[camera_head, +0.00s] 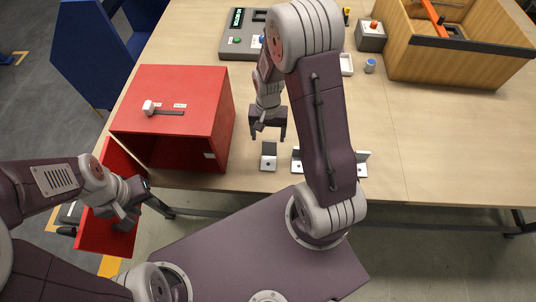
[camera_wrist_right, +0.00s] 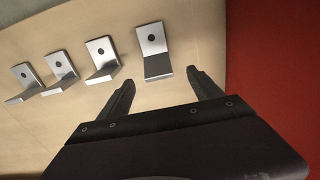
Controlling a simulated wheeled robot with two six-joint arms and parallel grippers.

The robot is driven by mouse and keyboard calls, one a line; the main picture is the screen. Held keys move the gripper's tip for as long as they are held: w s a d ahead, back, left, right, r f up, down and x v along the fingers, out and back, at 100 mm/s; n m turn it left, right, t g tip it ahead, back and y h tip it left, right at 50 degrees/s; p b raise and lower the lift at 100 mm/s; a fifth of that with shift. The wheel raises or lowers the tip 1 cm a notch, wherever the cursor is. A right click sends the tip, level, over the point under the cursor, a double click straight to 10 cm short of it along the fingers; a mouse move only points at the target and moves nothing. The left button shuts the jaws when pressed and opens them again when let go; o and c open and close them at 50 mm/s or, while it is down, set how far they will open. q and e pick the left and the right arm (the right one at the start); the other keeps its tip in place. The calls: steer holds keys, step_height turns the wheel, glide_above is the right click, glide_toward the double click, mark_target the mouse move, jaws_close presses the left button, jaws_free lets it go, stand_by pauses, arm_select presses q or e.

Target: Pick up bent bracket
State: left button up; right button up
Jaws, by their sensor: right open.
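Several metal brackets stand in a row near the table's front edge. The bracket nearest my right gripper (camera_head: 268,138) is at the row's left end in the head view (camera_head: 268,163). In the right wrist view this bracket (camera_wrist_right: 156,66) is at the right end, and its plates look opened wider than the L-shaped others (camera_wrist_right: 100,57). My right gripper (camera_wrist_right: 160,80) is open and empty, its fingers pointing toward that bracket, apart from it. My left gripper (camera_head: 132,198) is at the open red drawer; whether its fingers are closed is unclear. My right arm hides part of the row.
A red cabinet (camera_head: 178,95) stands left of the brackets, with a small hammer-like tool (camera_head: 160,109) on top and its drawer (camera_head: 98,232) pulled out. A wooden crate (camera_head: 440,62), a grey button box (camera_head: 370,40) and a control panel (camera_head: 238,45) are further back. The table's right side is clear.

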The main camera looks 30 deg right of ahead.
mark_target(269, 147)
steer(key=f, duration=0.3)
steer(key=shift+s+a+f, duration=0.1)
steer(key=shift+s, duration=0.15)
steer(key=f, duration=0.5)
steer(key=shift+d+f, duration=0.2)
steer(key=c, duration=1.6)
steer(key=shift+r, duration=0.1)
step_height(269, 147, up, 4)
steer(key=shift+w+r, duration=0.1)
steer(key=s+a+r+b, duration=0.1)
steer(key=s+r+b, duration=0.1)
steer(key=s, duration=0.1)
steer(key=s+a+r+b, duration=0.2)
steer(key=s, duration=0.2)
steer(key=s+a+r+b, duration=0.2)
steer(key=s, duration=0.1)
steer(key=shift+s+r, duration=0.4)
